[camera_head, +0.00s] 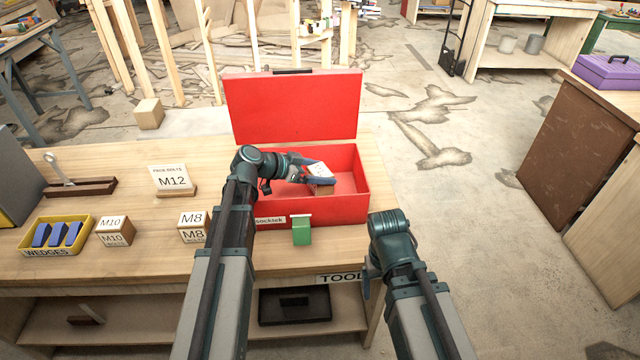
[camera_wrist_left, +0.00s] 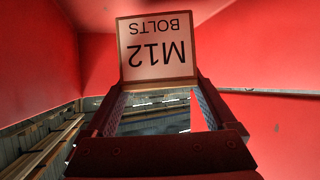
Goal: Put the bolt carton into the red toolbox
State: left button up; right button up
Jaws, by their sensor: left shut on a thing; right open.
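The red toolbox (camera_head: 345,209) stands on the workbench with its lid (camera_head: 292,107) raised at the back. My left gripper (camera_head: 318,173) is inside the toolbox opening and shut on a bolt carton (camera_head: 321,187). In the left wrist view the carton (camera_wrist_left: 156,48) reads "M12 BOLTS" upside down, with red walls around it. Whether the carton touches the toolbox floor cannot be told. A card reading "PACK BOLTS M12" (camera_head: 173,178) stands on the bench. My right arm ends near the bench's right front edge; its fingertips are hidden.
An M10 carton (camera_head: 114,232) and an M8 carton (camera_head: 191,229) stand left of the toolbox. A yellow wedge bin (camera_head: 54,236) is further left. A green block (camera_head: 302,231) sits at the toolbox's front. Bare floor lies right of the bench.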

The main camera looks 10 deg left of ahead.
pick_arm(q)
jog(key=shift+f+b, duration=1.3)
jog(key=shift+f, duration=0.3)
jog(key=shift+f, duration=0.2)
jog(key=o, duration=1.4)
jog(key=shift+o, duration=0.2)
jog(key=shift+r, duration=0.1)
jog(key=shift+r, duration=0.25)
jog(key=p+v, duration=0.3)
jog(key=v, duration=0.4)
jog(key=shift+s+a+p, duration=0.2)
jog(key=shift+p, duration=0.1)
